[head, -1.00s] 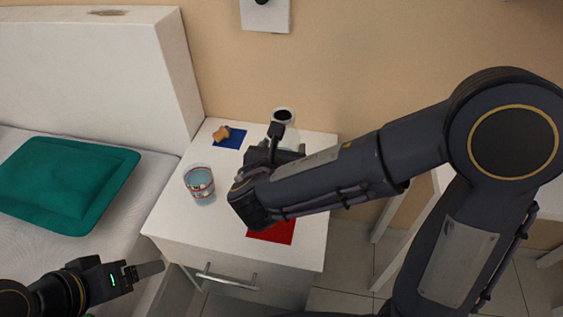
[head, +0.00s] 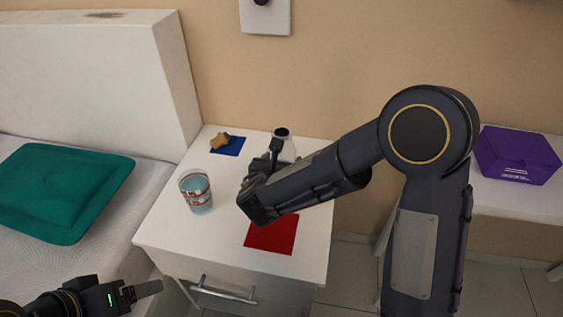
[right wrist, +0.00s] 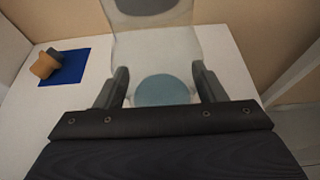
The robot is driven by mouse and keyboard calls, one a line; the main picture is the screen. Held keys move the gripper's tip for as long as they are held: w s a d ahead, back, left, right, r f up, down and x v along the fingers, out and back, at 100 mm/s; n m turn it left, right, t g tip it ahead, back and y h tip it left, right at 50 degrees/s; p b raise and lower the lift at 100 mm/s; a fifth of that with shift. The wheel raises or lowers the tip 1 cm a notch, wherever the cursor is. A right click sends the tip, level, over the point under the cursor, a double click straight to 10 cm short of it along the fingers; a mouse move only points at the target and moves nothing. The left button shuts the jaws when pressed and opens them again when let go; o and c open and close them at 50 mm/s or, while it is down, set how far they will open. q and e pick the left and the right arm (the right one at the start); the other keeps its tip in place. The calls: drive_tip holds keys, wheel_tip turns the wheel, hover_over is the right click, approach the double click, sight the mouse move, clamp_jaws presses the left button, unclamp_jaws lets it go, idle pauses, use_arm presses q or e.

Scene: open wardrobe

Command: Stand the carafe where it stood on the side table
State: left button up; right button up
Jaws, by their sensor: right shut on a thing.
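The clear carafe (head: 287,145) with a dark opening is over the back right of the white side table (head: 170,235). In the right wrist view the carafe (right wrist: 155,50) is upright between the fingers, with bluish water low inside. My right gripper (right wrist: 162,88) is shut on it. In the head view my right gripper (head: 270,160) hides the carafe's lower part, so I cannot tell whether its base touches the table. My left gripper (head: 148,288) is at the lower left, away from the table; its finger gap is unclear.
A glass of water (head: 196,192) stands at the table's left. A red square (head: 271,235) lies at the front. A purple box (head: 517,155) sits on another white surface at right.

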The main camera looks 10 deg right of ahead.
drive_tip(key=shift+r, duration=0.1)
drive_tip(key=o, duration=1.4)
drive_tip(key=shift+f, duration=0.2)
